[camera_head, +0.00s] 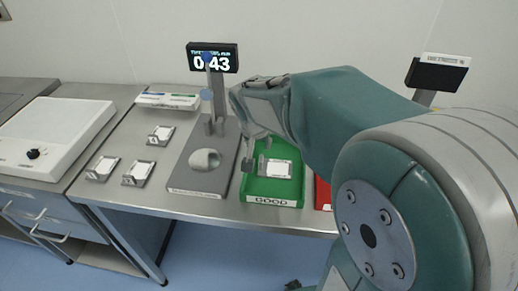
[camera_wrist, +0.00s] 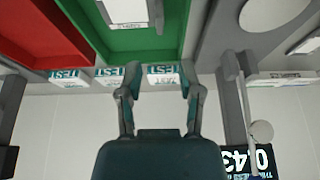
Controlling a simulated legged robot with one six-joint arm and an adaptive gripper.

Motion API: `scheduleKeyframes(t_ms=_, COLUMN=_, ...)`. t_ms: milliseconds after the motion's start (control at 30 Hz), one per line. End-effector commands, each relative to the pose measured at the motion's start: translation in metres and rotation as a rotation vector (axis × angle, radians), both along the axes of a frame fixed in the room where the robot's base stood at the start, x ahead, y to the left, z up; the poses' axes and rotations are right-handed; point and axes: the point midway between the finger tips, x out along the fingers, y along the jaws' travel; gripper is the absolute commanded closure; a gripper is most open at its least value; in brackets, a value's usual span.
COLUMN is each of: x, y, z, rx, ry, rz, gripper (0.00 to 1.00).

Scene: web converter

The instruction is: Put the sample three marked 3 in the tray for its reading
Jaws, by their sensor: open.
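Three small samples, white cards on grey holders, lie on the bench left of the gauge: one at the back (camera_head: 160,135), one at front left (camera_head: 102,168) and one at front right (camera_head: 138,174). Another sample (camera_head: 275,168) lies in the green tray marked GOOD (camera_head: 272,201); it also shows at the top of the wrist view (camera_wrist: 128,12). No number is readable on any of them. My gripper (camera_head: 256,156) is open and empty above the green tray, apart from that sample. The red tray (camera_head: 323,193) is mostly hidden behind my arm.
The grey gauge (camera_head: 202,172) stands left of the green tray, its display (camera_head: 212,58) reading 0.43. A white appliance with a black knob (camera_head: 50,132) is at far left. A flat box (camera_head: 168,99) lies at the back. Another dark display (camera_head: 436,74) stands at right.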

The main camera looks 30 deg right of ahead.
Motion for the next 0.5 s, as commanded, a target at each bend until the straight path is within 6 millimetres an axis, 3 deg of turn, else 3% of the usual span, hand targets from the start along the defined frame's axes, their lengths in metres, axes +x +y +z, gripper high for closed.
scheduleKeyframes(t_ms=167, x=-0.016, y=0.009, z=0.015, rx=-0.002, ry=-0.01, rz=0.045, gripper=0.53)
scheduleKeyframes(t_ms=500, x=-0.113, y=0.056, z=0.052, rx=-0.011, ry=-0.057, rz=0.365, gripper=0.53)
